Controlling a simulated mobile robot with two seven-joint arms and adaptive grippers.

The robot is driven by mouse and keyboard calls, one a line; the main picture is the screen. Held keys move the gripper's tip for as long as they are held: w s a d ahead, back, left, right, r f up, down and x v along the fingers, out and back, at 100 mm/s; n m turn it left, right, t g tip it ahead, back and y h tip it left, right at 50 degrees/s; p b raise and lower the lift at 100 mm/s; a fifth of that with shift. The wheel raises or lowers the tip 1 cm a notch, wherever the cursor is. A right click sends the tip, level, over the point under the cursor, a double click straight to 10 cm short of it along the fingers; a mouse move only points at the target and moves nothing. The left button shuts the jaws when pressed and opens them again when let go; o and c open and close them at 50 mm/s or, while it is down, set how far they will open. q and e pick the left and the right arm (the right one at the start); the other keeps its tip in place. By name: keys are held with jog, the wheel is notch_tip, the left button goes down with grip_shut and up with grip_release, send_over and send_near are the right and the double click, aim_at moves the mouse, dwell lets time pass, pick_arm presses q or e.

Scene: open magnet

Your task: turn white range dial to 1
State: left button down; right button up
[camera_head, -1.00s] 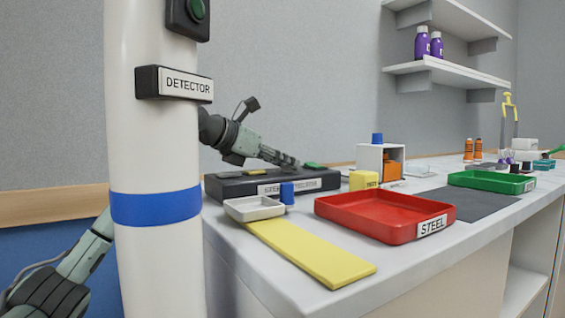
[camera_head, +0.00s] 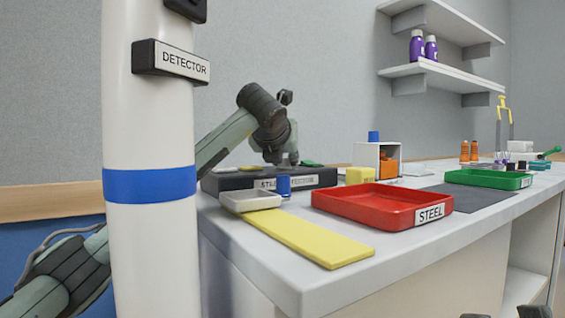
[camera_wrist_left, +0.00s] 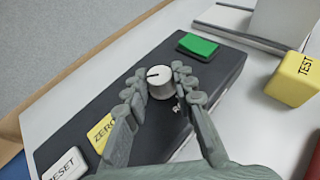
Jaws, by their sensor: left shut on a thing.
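The white range dial (camera_wrist_left: 160,82) sits on the dark control box (camera_head: 225,182), between a green button (camera_wrist_left: 198,45) and a yellow ZERO button (camera_wrist_left: 101,131). A short dark mark on its top points left in the left wrist view. My left gripper (camera_head: 284,161) comes down onto the box from above. In the left wrist view its fingers (camera_wrist_left: 159,86) are shut on the dial, one on each side. Small pale markings beside the dial are too small to read. In the head view the dial is hidden by the gripper. Two dark tips (camera_head: 506,313) at the bottom edge may be my right gripper, mostly cut off.
The white DETECTOR column (camera_head: 150,120) stands close in front at left. Near the box are a white tray (camera_head: 250,207), a blue cylinder (camera_head: 284,187), a yellow TEST block (camera_head: 360,175), a yellow strip (camera_head: 310,240) and a red STEEL tray (camera_head: 385,215). A white RESET button (camera_wrist_left: 64,165) adjoins ZERO.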

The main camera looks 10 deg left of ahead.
dwell(0.3)
pick_arm(q)
jog(key=c, duration=1.3)
grip_release()
jog(key=shift+o, duration=0.2)
jog(key=v, duration=0.7)
jog(key=shift+s+d+r, duration=0.1)
jog(key=shift+s+r, duration=0.05)
jog(key=shift+s, duration=0.05)
